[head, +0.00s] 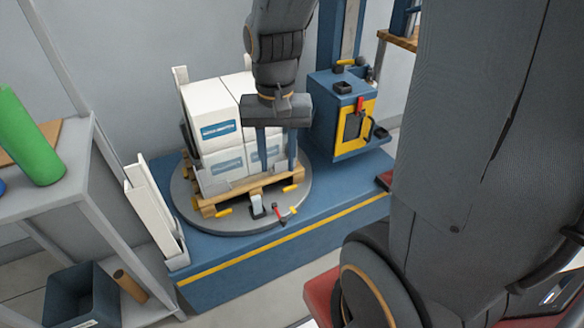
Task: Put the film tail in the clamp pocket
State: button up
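My gripper (277,165) points down in front of the stacked white boxes (215,115) in the head view. Its two fingers are spread apart, with white box face visible between them and nothing seen held. The boxes sit on a wooden pallet (235,200) on a round grey turntable (190,222). At the turntable's front edge is a small clamp with a red lever (279,214). A small pale upright piece (257,203) stands beside the lever in a dark base; I cannot tell whether it is film or part of the clamp. No film tail can be made out clearly.
A blue wrapper carriage (340,90) with a yellow panel stands right of the boxes on a blue mast. White panels (155,210) lean at the left of the blue base. A shelf (60,200) with a green roll (30,135) is at far left, above a dark bin (82,295).

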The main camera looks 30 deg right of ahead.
jog(key=s+r+n, duration=0.2)
jog(key=s+n, duration=0.2)
jog(key=s, duration=0.3)
jog(key=shift+r, duration=0.35)
jog(key=shift+n, duration=0.5)
jog(key=r+p, duration=0.1)
jog(key=p, duration=0.2)
jog(key=a+r+p, duration=0.1)
jog(key=r+p, duration=0.1)
jog(key=p, duration=0.1)
jog(key=s+r+p, duration=0.1)
jog(key=r+p, duration=0.1)
jog(key=p, duration=0.1)
jog(key=shift+s+a+r+p, duration=0.1)
jog(key=shift+a+r+p, duration=0.15)
jog(key=shift+p, duration=0.15)
jog(key=shift+f, duration=0.1)
jog(key=shift+c, duration=0.4)
